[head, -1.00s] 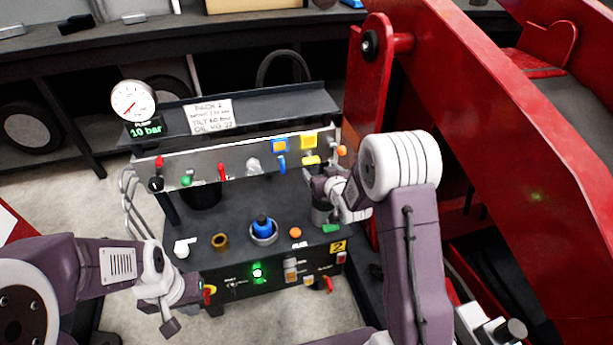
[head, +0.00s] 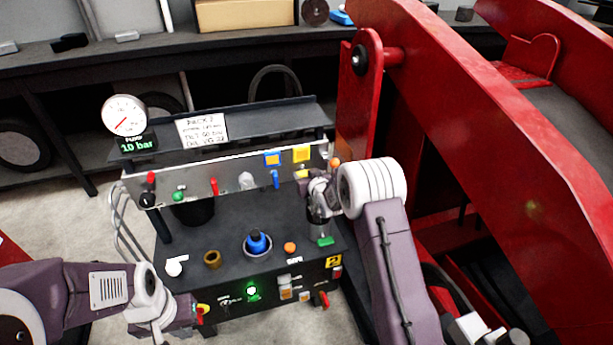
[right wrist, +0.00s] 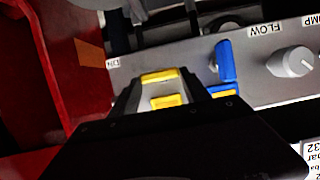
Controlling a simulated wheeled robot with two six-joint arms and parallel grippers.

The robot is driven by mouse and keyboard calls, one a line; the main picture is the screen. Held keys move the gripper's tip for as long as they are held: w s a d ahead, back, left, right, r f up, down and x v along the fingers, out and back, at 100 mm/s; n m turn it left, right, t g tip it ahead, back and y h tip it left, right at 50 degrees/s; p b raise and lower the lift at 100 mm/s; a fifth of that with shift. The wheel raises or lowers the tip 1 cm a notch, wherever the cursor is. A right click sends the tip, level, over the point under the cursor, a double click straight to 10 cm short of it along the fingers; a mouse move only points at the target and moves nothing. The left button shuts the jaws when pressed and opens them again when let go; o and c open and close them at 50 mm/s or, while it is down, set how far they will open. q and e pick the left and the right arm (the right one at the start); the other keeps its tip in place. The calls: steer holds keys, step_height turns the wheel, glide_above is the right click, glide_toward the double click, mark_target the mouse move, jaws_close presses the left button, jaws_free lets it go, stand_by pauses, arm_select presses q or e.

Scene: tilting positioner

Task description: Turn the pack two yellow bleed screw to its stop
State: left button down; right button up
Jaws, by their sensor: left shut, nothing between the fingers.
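The yellow bleed screw (head: 300,175) sits at the right end of the grey panel on pack two, below a yellow square tag (head: 302,153). In the right wrist view the yellow screw (right wrist: 158,77) appears as a flat bar with the yellow tag (right wrist: 166,101) below it. My right gripper (head: 310,178) is at the panel beside the screw. In the right wrist view its two dark fingers (right wrist: 160,84) are apart, one on each side of the yellow bar; contact cannot be told. My left gripper (head: 198,313) is shut and empty by the pack's lower left front corner.
A gauge (head: 125,115) reads 10 bar. A blue-capped fitting (head: 257,243) and an orange button (head: 290,248) stand on the shelf. A red frame (head: 358,110) rises close on the right.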

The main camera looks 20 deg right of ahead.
steer(key=c, duration=0.7)
